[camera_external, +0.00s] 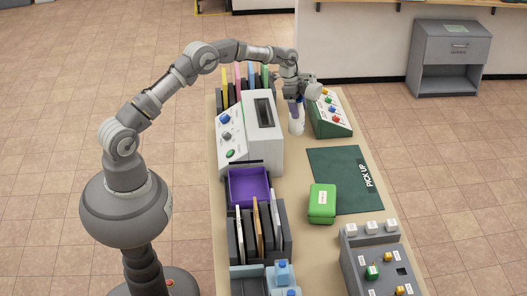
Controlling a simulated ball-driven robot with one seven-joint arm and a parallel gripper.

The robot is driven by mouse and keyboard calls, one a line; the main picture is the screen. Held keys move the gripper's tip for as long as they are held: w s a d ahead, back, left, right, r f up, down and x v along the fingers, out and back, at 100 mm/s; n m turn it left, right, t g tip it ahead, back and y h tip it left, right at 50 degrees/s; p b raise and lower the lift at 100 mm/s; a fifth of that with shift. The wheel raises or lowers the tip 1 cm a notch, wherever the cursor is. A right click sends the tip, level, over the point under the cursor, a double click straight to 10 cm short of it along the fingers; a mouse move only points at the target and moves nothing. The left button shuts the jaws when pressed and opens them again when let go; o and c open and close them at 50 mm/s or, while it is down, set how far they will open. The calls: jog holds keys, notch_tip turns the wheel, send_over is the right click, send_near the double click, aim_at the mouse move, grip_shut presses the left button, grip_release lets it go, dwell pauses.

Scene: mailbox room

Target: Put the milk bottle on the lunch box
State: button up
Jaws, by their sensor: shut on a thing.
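The lunch box is likely the green box (322,204) with a white label, lying closed on the near left corner of the dark green PICK UP mat. A white bottle (297,126), which looks like the milk bottle, is upright at the far part of the table, between the white machine and the green button panel. My gripper (296,104) points down at its top and is shut on it. The fingers are small and partly merge with the bottle's top. I cannot tell whether the bottle touches the table.
The white button machine (262,135) stands left of the bottle and the green button panel (331,114) right of it. The PICK UP mat (345,165) is mostly bare. A purple tray (233,188), blue containers (284,273) and a grey control box (380,262) are nearer.

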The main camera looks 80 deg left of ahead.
jog(key=shift+d+r, duration=0.1)
jog(key=shift+r, duration=0.2)
jog(key=s+d+r+p, duration=0.1)
jog(key=s+d, duration=0.1)
jog(key=d, duration=0.8)
jog(key=s+d+r+p, duration=0.1)
jog(key=s+d, duration=0.1)
jog(key=d, duration=0.8)
jog(key=s+d+n+p, duration=0.1)
jog(key=s+d+n, duration=0.1)
jog(key=s+d, duration=0.9)
jog(key=w+d+f+b, duration=0.1)
jog(key=w+f, duration=0.1)
jog(key=w, duration=0.6)
jog(key=w+d+f, duration=0.2)
jog(key=w, duration=0.6)
jog(key=shift+f+b, duration=0.3)
jog(key=shift+b, duration=0.1)
jog(key=shift+s, duration=0.1)
jog(key=shift+a+f+b, duration=0.1)
jog(key=shift+f+b, duration=0.2)
jog(key=shift+f, duration=0.2)
jog(key=o, duration=1.5)
